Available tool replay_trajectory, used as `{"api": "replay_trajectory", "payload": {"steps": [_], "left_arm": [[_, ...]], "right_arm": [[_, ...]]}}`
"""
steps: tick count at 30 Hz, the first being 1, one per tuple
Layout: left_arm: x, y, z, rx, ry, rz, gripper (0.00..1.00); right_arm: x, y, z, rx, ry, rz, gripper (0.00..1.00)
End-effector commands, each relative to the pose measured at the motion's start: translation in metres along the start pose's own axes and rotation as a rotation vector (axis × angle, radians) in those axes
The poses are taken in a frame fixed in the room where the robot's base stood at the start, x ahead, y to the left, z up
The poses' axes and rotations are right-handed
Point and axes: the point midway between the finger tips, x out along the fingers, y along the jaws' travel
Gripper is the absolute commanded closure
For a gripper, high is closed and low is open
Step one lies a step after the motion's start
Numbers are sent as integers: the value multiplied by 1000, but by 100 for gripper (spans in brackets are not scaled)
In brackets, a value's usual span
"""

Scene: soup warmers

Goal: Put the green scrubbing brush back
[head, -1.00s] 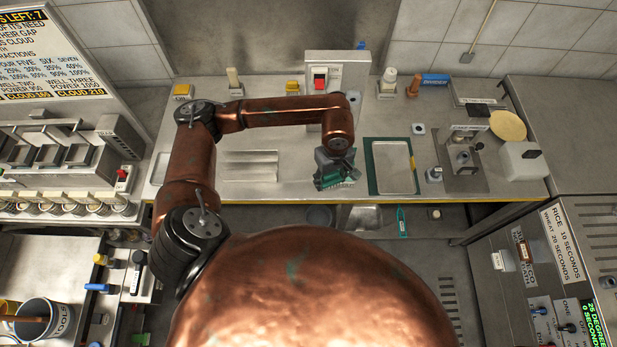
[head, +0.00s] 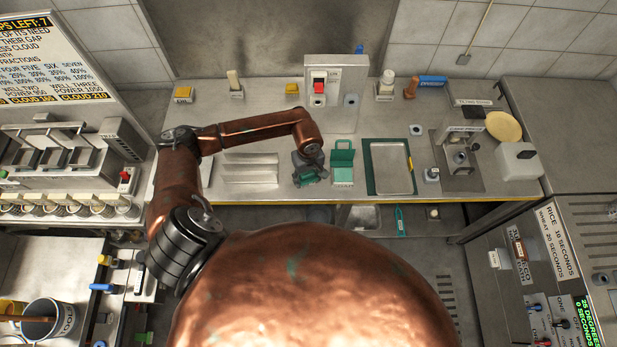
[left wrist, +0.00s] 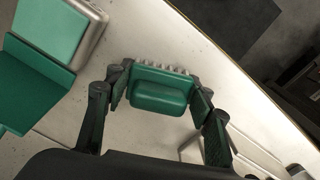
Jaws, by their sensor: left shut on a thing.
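The green scrubbing brush (left wrist: 160,92) is between the fingers of my left gripper (left wrist: 162,98), which is shut on it in the left wrist view. A row of pale bristles shows along its far edge. In the head view my left gripper (head: 308,175) is over the front of the steel counter, and the brush shows as a small green patch (head: 307,178) under it. I cannot tell whether the brush touches the counter. A green holder (head: 342,168) stands just right of the gripper, apart from it; green panels (left wrist: 35,85) show at left in the left wrist view. My right gripper is not in view.
A steel tray on a green mat (head: 370,170) lies right of the holder. A grey box with a red switch (head: 319,88) stands behind. Steel ridges (head: 250,168) lie to the left. The counter's yellow front edge (head: 440,201) is close.

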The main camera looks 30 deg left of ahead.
Motion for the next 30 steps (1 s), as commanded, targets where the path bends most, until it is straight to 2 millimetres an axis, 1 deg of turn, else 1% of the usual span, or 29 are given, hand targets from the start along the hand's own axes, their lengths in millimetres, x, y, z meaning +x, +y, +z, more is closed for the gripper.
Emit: {"api": "replay_trajectory", "payload": {"steps": [6, 10, 11, 18, 26, 29, 30], "left_arm": [[0, 1, 0, 1, 1, 1, 81], [4, 1, 0, 1, 1, 1, 81], [3, 1, 0, 1, 0, 1, 49], [2, 1, 0, 0, 1, 1, 33], [2, 0, 0, 0, 1, 1, 33], [-2, 0, 0, 0, 0, 1, 33], [-6, 1, -1, 1, 2, 3, 33]], "right_arm": [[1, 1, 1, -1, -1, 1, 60], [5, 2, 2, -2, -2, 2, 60], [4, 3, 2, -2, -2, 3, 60], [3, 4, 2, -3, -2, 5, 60], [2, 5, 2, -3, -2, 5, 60], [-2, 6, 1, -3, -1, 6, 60], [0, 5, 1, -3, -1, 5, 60]]}}
